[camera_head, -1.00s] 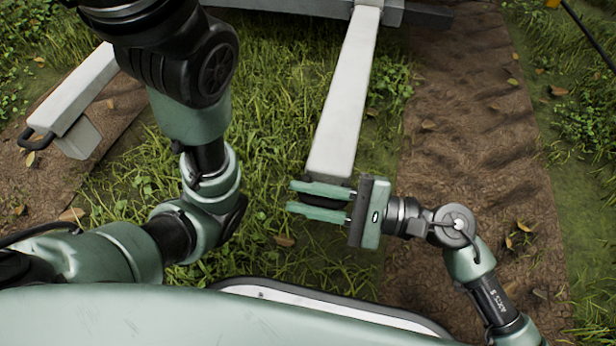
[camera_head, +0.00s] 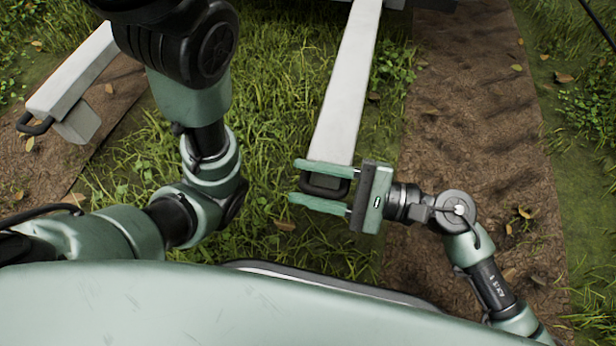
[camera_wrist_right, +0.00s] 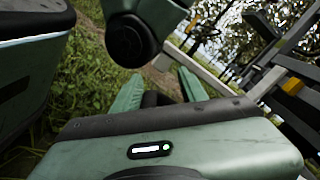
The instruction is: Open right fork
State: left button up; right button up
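The right fork (camera_head: 346,90) is a long light-grey bar pointing toward me, with a black loop handle (camera_head: 326,188) at its near end. My right gripper (camera_head: 297,181) is open, its two green fingers spread on either side of the handle, with visible gaps. In the right wrist view the two fingers (camera_wrist_right: 160,90) stand apart with a dark part, seemingly the handle, between them. My left arm crosses the left of the head view; its gripper is not in view.
A second light-grey fork (camera_head: 75,78) with a black handle (camera_head: 34,125) lies at the left. Grass lies between the forks, and a brown soil strip (camera_head: 480,130) runs along the right. A grey crossbar shows at the top edge.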

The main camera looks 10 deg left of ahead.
jog(key=d+p, duration=0.2)
jog(key=d, duration=0.5)
jog(key=shift+w+d+p, duration=0.2)
jog(key=shift+d+p, duration=0.1)
jog(key=shift+d, duration=0.05)
jog(key=shift+f, duration=0.1)
jog(key=d+b, duration=0.3)
jog(key=d, duration=0.6)
jog(key=shift+s, duration=0.15)
jog(key=shift+a, duration=0.1)
dwell(0.6)
